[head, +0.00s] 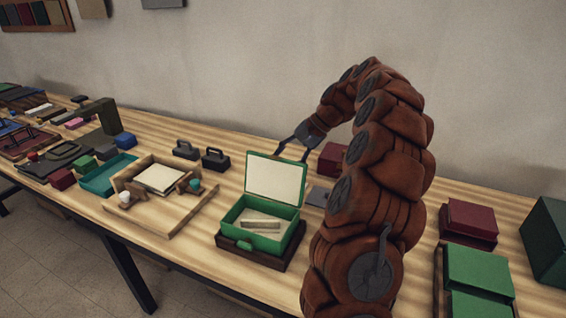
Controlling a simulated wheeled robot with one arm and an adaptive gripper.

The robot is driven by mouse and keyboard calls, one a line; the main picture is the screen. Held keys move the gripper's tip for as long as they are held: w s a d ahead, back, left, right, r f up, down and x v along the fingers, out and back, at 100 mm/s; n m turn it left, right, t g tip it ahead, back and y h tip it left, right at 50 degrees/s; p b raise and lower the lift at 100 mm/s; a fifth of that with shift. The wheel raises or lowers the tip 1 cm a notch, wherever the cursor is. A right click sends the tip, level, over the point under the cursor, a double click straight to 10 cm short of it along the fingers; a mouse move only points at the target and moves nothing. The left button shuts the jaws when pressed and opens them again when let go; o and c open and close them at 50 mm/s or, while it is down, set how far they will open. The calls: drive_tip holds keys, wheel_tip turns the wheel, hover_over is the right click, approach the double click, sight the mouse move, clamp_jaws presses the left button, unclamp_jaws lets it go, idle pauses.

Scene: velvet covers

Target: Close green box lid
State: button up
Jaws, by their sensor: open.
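The green box (262,222) stands on a dark base (234,251) on the wooden table, with pale flat pieces inside. Its lid (276,179) is up, standing nearly upright at the back of the box, its pale inner face toward me. My gripper (291,152) is open and sits just behind the lid's top edge, its fingers pointing down and left. One finger ends near the lid's top right corner; I cannot tell whether it touches. The back of the lid is hidden.
A wooden tray (171,222) with pale sheets lies to the left. Two dark handled blocks (215,160) stand behind it. A maroon box (331,159) is behind my arm. Green boxes (478,269) and another maroon box (472,219) are on the right.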

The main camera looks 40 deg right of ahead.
drive_tip(key=shift+x, duration=1.05)
clamp_jaws()
